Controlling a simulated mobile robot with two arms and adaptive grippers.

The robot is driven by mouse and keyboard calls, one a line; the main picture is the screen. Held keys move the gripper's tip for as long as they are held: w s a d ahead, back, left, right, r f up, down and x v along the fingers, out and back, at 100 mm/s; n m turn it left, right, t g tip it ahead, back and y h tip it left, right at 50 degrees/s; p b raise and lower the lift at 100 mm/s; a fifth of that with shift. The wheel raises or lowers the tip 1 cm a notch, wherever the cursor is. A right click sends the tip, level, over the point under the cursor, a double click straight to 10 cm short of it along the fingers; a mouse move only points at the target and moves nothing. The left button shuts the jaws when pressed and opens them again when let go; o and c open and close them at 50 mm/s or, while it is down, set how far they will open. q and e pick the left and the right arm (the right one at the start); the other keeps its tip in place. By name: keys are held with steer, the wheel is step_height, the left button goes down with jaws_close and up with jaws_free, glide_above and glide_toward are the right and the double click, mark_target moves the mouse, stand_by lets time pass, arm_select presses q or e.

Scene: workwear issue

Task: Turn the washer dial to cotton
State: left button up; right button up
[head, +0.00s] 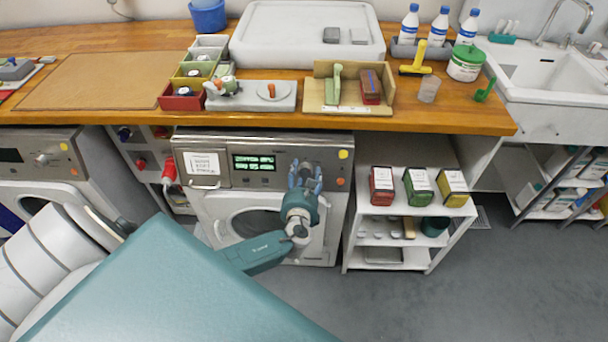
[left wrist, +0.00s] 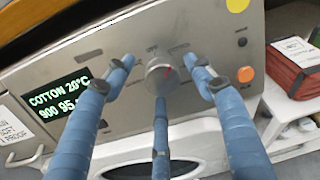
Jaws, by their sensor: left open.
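The washer (head: 215,146) stands under the wooden counter, with a steel panel and a round door. Its dial (left wrist: 161,75) is a round silver knob with a red mark toward the upper right; small print around it is hard to read. The lit display (left wrist: 60,97) reads "COTTON 20°C" in green, with numbers below. My left gripper (head: 304,178) is open in front of the panel. In the left wrist view its blue fingers spread to the left, right and below the dial; I cannot tell whether any touches it. In the head view the gripper hides the dial. My right gripper is not in view.
A yellow round sticker (left wrist: 237,4) and an orange button (left wrist: 246,74) sit at the panel's right. A white shelf (head: 385,258) with red, green and yellow boxes stands right of the washer. A second washer (head: 45,160) is at the left.

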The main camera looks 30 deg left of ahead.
arm_select(q)
steer(key=v, duration=1.2)
